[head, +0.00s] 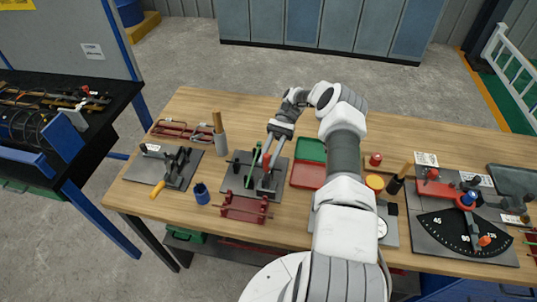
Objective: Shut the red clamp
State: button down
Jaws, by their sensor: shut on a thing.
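The red clamp's handle (266,163) stands up from a dark metal plate (237,184) in the middle left of the workbench. Grey metal clamp parts show at its base. My gripper (269,151) reaches down from above and is shut on the upper part of the red handle. The fingers and the handle are small here, so the exact grip is hard to see. A green handle (253,166) leans just left of the red one on the same plate.
A clamp with a yellow handle (159,189) is at left. A red fixture (246,208) and blue cup (201,193) stand in front. Green and red trays (306,176) lie right, near my arm.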

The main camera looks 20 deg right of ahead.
jog(key=shift+d, duration=0.1)
dwell(0.3)
jog(key=c, duration=0.7)
grip_release()
jog(key=shift+w, duration=0.15)
